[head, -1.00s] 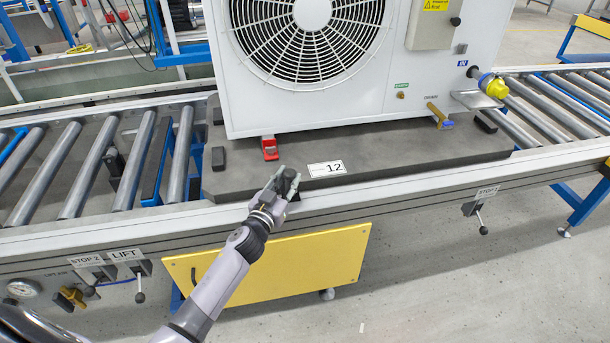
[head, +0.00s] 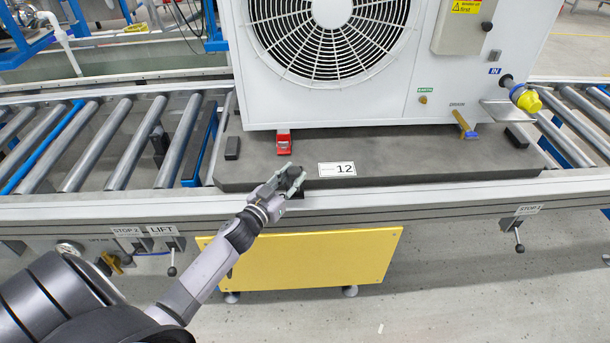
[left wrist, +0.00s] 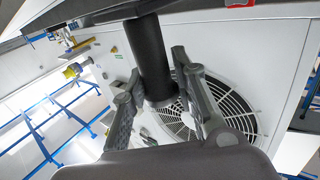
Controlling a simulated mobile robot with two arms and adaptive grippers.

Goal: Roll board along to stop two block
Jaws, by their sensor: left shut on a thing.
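The dark grey board (head: 400,176), labelled 12, lies on the roller line and carries a large white fan unit (head: 400,108). My left gripper (head: 290,180) is at the board's front edge, left of the label, shut on a black upright handle. In the left wrist view, the black handle (left wrist: 150,50) stands between the fingers. A small black block (head: 160,138) sits between rollers left of the board; I cannot tell whether it is the stop two block. A STOP 2 label (head: 130,231) is on the front rail. My right gripper is out of view.
A blue-edged dark crossbar (head: 203,140) lies close to the board's left edge. Bare rollers (head: 95,145) continue left. A red clamp (head: 284,142) sits on the board. A LIFT lever (head: 171,255) and a yellow panel (head: 310,262) are at the front.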

